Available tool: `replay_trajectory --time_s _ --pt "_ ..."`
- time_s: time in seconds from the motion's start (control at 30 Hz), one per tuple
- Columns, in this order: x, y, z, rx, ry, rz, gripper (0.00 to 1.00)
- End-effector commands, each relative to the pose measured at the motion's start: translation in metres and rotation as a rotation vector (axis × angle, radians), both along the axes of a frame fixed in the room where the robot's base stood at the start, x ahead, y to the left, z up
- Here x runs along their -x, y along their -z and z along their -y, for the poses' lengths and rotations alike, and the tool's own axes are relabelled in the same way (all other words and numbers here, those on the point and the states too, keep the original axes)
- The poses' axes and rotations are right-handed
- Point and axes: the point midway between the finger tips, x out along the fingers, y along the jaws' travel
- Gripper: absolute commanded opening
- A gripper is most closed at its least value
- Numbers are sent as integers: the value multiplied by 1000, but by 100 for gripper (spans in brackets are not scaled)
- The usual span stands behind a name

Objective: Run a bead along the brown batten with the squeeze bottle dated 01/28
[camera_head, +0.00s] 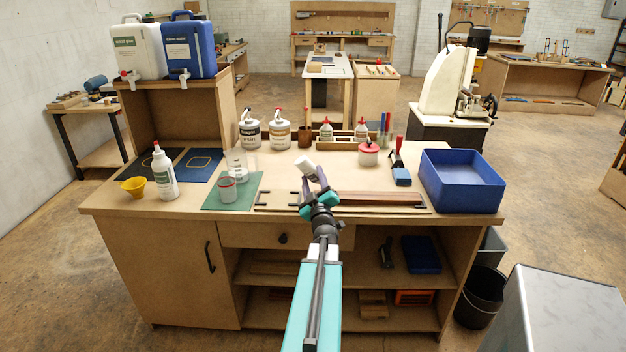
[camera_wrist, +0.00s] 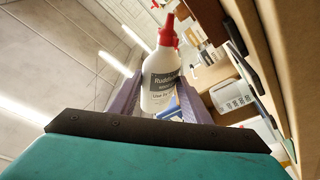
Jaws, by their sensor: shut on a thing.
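My gripper (camera_head: 318,190) is shut on a white squeeze bottle (camera_head: 304,165), held tilted above the bench near the left end of the batten. In the wrist view the bottle (camera_wrist: 160,80) sits between the purple fingers, with a red tip and a dark label. The label has a small "Use by" line whose date I cannot read. The brown batten (camera_head: 385,198) lies along the front of the bench, right of my gripper. My gripper hides the middle of the strip area. The bottle's tip does not show in the head view.
Another white bottle (camera_head: 163,176) and a yellow funnel (camera_head: 133,186) stand at left. A green mat (camera_head: 215,202) bears a cup. Two red-tipped bottles stand in a wooden caddy (camera_head: 343,142) behind. A red-lidded pot (camera_head: 368,154) and a blue bin (camera_head: 462,195) are at right.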

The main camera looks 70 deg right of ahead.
Motion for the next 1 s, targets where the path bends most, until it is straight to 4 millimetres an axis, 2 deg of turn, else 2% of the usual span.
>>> replay_trajectory --time_s 0.57,1.0 --pt "0 -1 0 1 -1 0 0" --pt "10 -1 4 1 0 1 0"
